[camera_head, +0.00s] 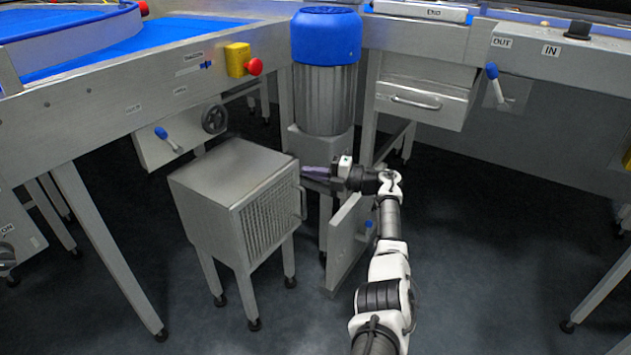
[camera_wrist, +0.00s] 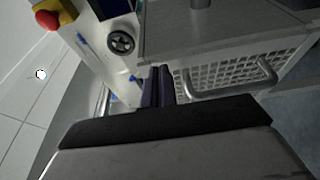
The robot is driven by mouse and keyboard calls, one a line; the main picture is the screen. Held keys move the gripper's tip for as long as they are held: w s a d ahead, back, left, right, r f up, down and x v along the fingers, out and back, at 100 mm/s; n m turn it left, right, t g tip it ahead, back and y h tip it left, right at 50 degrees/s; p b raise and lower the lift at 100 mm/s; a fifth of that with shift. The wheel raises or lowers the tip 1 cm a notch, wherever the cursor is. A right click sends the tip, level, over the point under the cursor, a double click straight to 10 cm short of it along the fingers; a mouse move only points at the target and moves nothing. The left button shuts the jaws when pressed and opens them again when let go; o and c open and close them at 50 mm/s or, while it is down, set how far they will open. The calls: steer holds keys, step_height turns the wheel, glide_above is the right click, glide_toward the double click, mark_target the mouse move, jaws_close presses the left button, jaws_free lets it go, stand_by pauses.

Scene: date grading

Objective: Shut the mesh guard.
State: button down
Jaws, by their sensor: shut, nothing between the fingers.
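The mesh guard (camera_head: 268,215) is a metal grille with a bar handle (camera_head: 303,201) on the front of a grey box (camera_head: 232,165) on legs. It lies along the box's front face; I cannot tell whether a small gap is left. In the wrist view the mesh guard (camera_wrist: 225,75) and its handle (camera_wrist: 262,75) show right of the fingers. My gripper (camera_head: 313,171) is shut and empty, its dark purple fingers pointing left, near the handle's upper end and the box's top right corner. The closed fingers (camera_wrist: 157,85) also show in the wrist view.
A grey flat door (camera_head: 343,245) with a blue knob stands out below my gripper. A blue-capped cylinder (camera_head: 325,95) rises behind. A handwheel (camera_head: 214,119), blue-tipped lever (camera_head: 166,137) and red button (camera_head: 255,67) are to the left. Dark floor at lower right is free.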

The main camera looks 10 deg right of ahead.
steer(key=shift+w+a+b, duration=0.7)
steer(key=shift+w+b, duration=0.05)
steer(key=shift+w, duration=0.15)
steer(key=shift+w+a+r, duration=0.1)
steer(key=shift+a, duration=0.05)
